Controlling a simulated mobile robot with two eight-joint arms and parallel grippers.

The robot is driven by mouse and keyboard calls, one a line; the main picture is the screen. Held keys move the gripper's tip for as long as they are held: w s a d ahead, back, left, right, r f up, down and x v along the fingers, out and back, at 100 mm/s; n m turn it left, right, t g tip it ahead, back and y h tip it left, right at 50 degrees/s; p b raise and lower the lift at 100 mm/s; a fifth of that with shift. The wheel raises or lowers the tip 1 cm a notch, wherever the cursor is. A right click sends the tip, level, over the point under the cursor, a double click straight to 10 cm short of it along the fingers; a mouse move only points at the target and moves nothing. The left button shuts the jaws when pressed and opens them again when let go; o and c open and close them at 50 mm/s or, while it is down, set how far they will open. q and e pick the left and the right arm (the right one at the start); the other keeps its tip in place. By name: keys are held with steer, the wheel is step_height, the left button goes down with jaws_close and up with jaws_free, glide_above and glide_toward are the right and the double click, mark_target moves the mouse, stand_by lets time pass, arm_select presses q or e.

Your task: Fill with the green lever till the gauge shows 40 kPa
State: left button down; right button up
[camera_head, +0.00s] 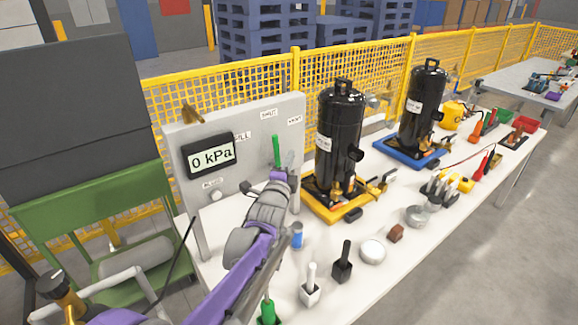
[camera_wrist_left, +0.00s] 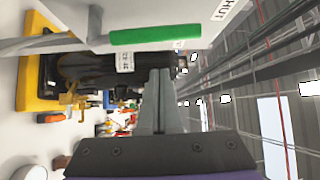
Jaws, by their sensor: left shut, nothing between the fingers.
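The grey panel (camera_head: 240,130) stands upright at the left end of the table. Its gauge (camera_head: 211,155) reads 0 kPa. The green lever (camera_head: 276,151) points up on the panel, below the SHUT label, between the FILL and VENT labels. In the left wrist view the green lever (camera_wrist_left: 155,34) lies across the picture past my fingertips. My left gripper (camera_head: 284,170) is just below and right of the lever's grip in the head view. Its fingers (camera_wrist_left: 160,80) are shut and empty, with a visible gap to the lever in the wrist view. My right gripper is not in view.
A black compressor (camera_head: 340,140) on a yellow base stands right of the panel, close to my left gripper. Another (camera_head: 423,105) on a blue base is farther back. Small tools, a round tin (camera_head: 373,250) and blocks lie along the table front. A yellow fence (camera_head: 385,60) runs behind.

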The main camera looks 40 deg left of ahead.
arm_select(q)
steer(key=shift+w+a, duration=0.25)
steer(key=shift+a, duration=0.7)
steer(key=shift+w+a, duration=0.2)
steer(key=shift+a, duration=0.7)
